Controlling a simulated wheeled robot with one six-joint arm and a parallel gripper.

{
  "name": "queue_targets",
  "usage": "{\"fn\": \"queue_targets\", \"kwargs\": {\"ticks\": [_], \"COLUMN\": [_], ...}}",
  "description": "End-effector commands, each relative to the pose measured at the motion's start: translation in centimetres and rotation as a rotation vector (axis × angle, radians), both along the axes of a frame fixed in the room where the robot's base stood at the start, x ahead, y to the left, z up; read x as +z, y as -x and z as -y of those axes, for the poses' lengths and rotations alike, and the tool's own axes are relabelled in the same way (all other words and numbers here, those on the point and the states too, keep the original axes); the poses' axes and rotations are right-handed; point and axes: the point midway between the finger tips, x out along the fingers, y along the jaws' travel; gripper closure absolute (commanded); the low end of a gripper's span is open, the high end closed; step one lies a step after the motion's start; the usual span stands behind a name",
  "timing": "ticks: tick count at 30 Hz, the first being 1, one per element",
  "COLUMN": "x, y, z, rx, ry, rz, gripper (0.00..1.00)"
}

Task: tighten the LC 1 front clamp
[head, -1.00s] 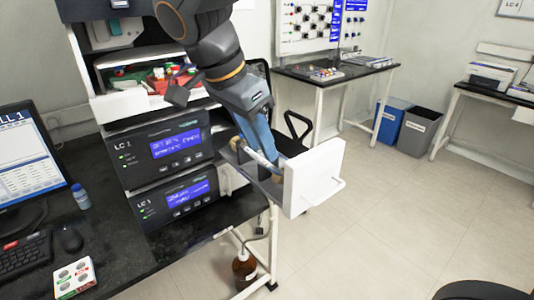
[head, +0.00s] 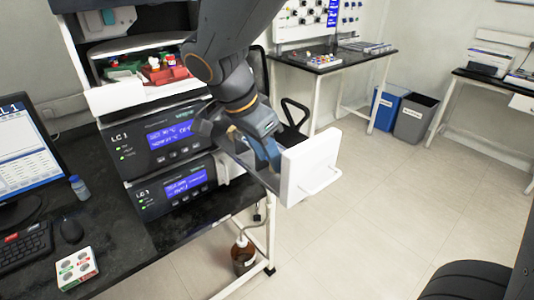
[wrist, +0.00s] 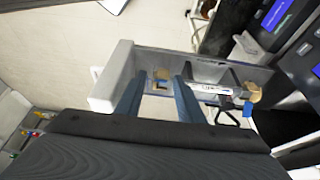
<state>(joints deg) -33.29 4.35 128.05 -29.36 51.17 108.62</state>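The LC 1 instrument (head: 160,140) has a drawer pulled out at its right, with a white front panel (head: 310,168). In the wrist view the tray (wrist: 200,68) of that drawer lies under my gripper (wrist: 160,82). My gripper's two blue fingers are apart and point down into the tray. A tan block (wrist: 161,75), which looks like the front clamp, shows between the fingertips, with gaps on both sides. A white-labelled column (wrist: 212,90) lies to the right, with another tan block (wrist: 251,91) at its far end. In the head view the arm hides much of the tray.
A second LC 1 module (head: 172,187) sits below on the black bench. A brown bottle (head: 243,258) stands under the bench. A monitor (head: 25,160) and a small white box (head: 78,268) are at the left.

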Motion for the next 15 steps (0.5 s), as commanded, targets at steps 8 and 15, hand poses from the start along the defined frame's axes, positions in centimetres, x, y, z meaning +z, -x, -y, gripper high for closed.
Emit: {"fn": "queue_targets", "kwargs": {"ticks": [8, 15], "x": [0.02, 0.14], "y": [0.00, -0.04], "z": [-0.01, 0.09], "rx": [0.000, 0.000], "ry": [0.000, -0.009], "rz": [0.000, -0.007], "gripper": [1.00, 1.00]}}
